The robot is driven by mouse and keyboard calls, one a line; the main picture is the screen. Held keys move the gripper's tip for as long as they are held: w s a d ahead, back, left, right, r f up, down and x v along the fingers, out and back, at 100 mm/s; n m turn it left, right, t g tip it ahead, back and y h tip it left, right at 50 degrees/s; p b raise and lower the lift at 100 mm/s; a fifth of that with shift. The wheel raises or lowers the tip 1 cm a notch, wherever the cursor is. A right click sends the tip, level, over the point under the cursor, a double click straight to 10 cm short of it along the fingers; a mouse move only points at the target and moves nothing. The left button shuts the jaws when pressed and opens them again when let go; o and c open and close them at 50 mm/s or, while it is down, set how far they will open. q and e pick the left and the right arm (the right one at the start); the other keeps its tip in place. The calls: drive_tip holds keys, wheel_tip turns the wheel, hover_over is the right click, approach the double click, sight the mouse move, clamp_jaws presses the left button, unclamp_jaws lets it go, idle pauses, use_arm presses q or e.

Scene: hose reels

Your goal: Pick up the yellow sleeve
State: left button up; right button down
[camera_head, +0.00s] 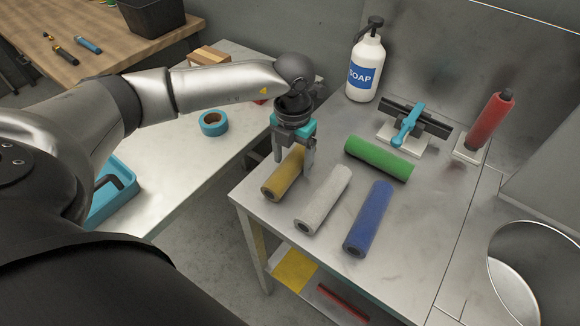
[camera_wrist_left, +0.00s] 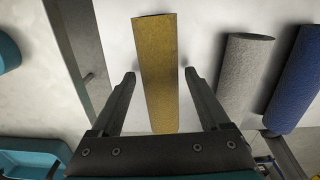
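The yellow sleeve (camera_head: 279,182) lies on the metal table near its left edge. It also shows in the left wrist view (camera_wrist_left: 158,60), lengthwise between my fingers. My left gripper (camera_head: 293,164) is open above the sleeve, pointing down. In the left wrist view, one finger of my left gripper (camera_wrist_left: 159,76) is on each side of the sleeve, with a visible gap on both sides. Part of the sleeve's far end is hidden by the gripper in the head view. My right gripper is not in view.
A white sleeve (camera_head: 323,199) lies close to the right, then a blue sleeve (camera_head: 368,220). A green sleeve (camera_head: 379,159) lies behind. A red sleeve (camera_head: 490,120) stands upright on a post. A soap bottle (camera_head: 365,68) and a teal-handled clamp (camera_head: 408,124) stand at the back.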

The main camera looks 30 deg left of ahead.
use_arm(q)
clamp_jaws()
idle(0.4)
